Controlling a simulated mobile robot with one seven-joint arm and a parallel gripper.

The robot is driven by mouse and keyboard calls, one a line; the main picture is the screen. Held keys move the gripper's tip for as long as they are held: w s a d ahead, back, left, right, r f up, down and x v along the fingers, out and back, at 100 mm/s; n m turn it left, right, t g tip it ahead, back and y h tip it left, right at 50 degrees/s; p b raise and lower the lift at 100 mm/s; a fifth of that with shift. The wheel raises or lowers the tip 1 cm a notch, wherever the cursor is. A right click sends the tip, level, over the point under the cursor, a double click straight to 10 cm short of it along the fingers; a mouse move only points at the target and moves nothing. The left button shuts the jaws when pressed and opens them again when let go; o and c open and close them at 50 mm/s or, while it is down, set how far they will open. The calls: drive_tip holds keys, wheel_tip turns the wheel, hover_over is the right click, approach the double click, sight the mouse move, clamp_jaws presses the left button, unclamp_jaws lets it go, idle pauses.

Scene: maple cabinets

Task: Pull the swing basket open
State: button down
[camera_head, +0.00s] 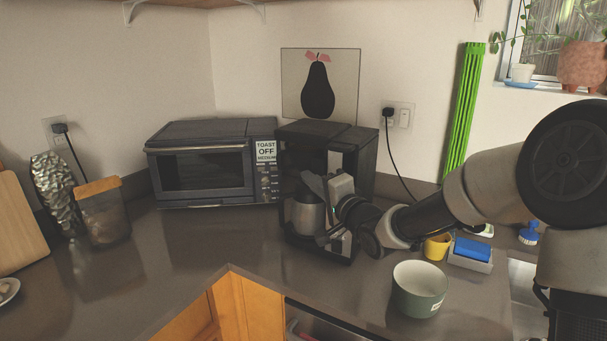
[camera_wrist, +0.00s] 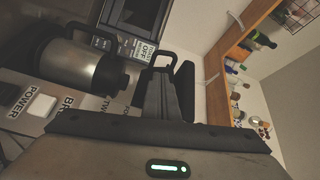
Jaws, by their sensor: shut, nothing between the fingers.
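The black coffee maker (camera_head: 352,150) stands against the back wall in the head view, with a steel carafe (camera_head: 307,215) in its lower bay. The carafe also shows at the upper left of the wrist view (camera_wrist: 72,62), beside the maker's labelled front panel (camera_wrist: 62,122). My gripper (camera_head: 328,205) is at the front of the coffee maker and covers part of it. In the wrist view the fingers (camera_wrist: 165,75) are together and empty, reaching past the carafe's top. I cannot clearly make out the swing basket; it is hidden or merges with the dark shapes near my fingers.
A toaster oven (camera_head: 205,165) stands left of the coffee maker. A green bowl (camera_head: 418,290), a yellow cup (camera_head: 437,247) and a blue sponge (camera_head: 472,249) are to the right, near my arm. A drawer below stands open.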

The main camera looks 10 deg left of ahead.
sight(308, 159)
drive_tip(key=x, duration=1)
drive_tip(key=shift+a+r, duration=0.25)
drive_tip(key=shift+r, duration=0.05)
drive_tip(key=shift+s+r+y+p, duration=0.15)
drive_tip(key=shift+y+p, duration=0.15)
drive_tip(key=shift+p, duration=0.2)
drive_tip(key=shift+s+g+y+p, duration=0.15)
drive_tip(key=shift+g+y+p, duration=0.15)
drive_tip(key=shift+p, duration=0.05)
